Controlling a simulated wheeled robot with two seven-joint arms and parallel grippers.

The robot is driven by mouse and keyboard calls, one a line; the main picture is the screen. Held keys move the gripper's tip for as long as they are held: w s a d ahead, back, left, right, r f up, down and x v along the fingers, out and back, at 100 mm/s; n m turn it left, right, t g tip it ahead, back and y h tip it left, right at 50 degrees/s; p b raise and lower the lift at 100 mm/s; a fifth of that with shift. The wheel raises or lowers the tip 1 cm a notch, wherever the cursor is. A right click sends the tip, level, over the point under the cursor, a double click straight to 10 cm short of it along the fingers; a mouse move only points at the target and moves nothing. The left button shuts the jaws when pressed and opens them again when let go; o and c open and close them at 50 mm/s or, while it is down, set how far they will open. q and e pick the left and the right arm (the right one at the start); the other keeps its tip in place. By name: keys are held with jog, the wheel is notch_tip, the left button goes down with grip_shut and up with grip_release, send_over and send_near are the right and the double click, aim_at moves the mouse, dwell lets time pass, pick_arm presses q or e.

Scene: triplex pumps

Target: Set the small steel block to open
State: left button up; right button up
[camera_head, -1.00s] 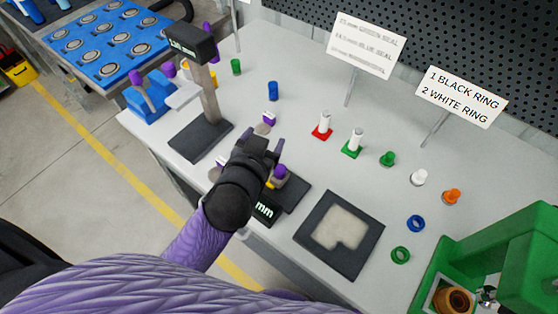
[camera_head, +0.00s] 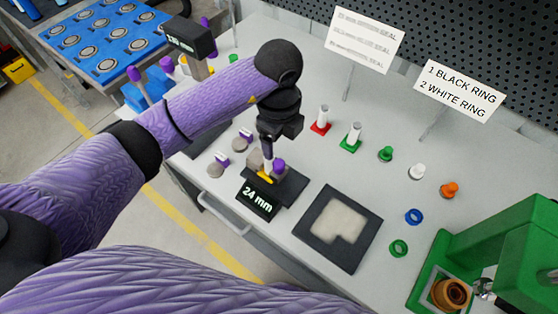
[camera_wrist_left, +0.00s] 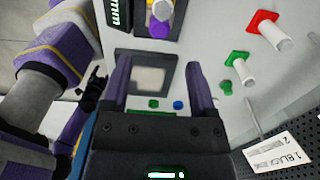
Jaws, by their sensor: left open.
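A small grey steel block (camera_head: 254,160) stands on a black base plate (camera_head: 291,186) near the table's front edge. A purple knob (camera_head: 278,165) and a yellow piece (camera_head: 265,177) are beside it, behind a display reading 24 mm (camera_head: 257,198). My left gripper (camera_head: 267,153) points down right at the block and knob, hiding part of them; contact cannot be told. In the left wrist view its fingers (camera_wrist_left: 158,72) are apart with nothing between them, and the purple knob (camera_wrist_left: 160,29) shows beyond them at the top. A dark claw at the left, perhaps my right gripper (camera_wrist_left: 97,82), is too small to read.
Two grey pieces with purple tabs (camera_head: 240,143) lie left of the base. A black tray with a pale insert (camera_head: 341,222) lies to the right. Red (camera_head: 320,127) and green (camera_head: 350,145) stands with white posts are behind. A green press (camera_head: 500,245) stands at right.

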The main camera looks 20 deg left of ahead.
aim_at(279, 163)
pick_arm(q)
notch_tip(279, 163, down, 9)
jog(key=shift+f+b, duration=0.1)
jog(key=shift+b, duration=0.95)
grip_shut()
jog(key=shift+d, duration=0.1)
dwell(0.4)
